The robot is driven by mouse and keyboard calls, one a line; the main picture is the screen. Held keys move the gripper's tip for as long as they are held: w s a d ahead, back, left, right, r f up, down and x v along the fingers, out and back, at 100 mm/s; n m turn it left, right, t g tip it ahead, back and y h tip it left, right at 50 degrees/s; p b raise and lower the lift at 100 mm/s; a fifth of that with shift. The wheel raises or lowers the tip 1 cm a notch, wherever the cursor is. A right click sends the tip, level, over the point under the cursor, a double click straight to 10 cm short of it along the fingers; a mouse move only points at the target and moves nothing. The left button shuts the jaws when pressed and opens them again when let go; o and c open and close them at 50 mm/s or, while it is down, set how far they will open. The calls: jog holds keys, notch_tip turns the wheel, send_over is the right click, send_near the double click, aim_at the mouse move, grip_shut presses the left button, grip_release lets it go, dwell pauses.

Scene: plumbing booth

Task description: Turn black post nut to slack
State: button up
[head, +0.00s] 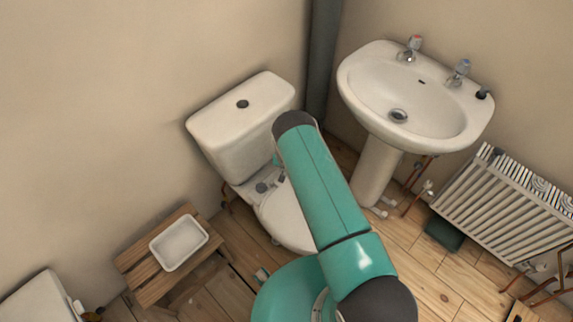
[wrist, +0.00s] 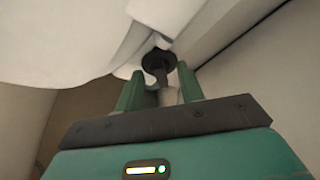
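The black nut (wrist: 160,62) shows in the wrist view as a dark round flange with a narrower stem below it, under a white ceramic surface (wrist: 75,35). The two green fingers of my gripper (wrist: 160,76) stand on either side of the stem, apart, with a visible gap at the left finger. A pale cylindrical part (wrist: 168,96) shows between the fingers below the stem. I cannot tell whether either finger touches the nut. In the head view my green arm reaches over the toilet (head: 238,120), and my gripper and the nut are hidden.
A white basin (head: 420,92) on a pedestal stands to the right, with a radiator (head: 505,205) beyond it. A wooden stool (head: 140,262) with a white tray (head: 180,242) is at lower left. A dark pipe (head: 324,55) runs down the corner. Wall surfaces are close in the wrist view.

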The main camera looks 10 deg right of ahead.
jog(key=shift+f, duration=0.15)
jog(key=shift+c, duration=0.5)
grip_shut()
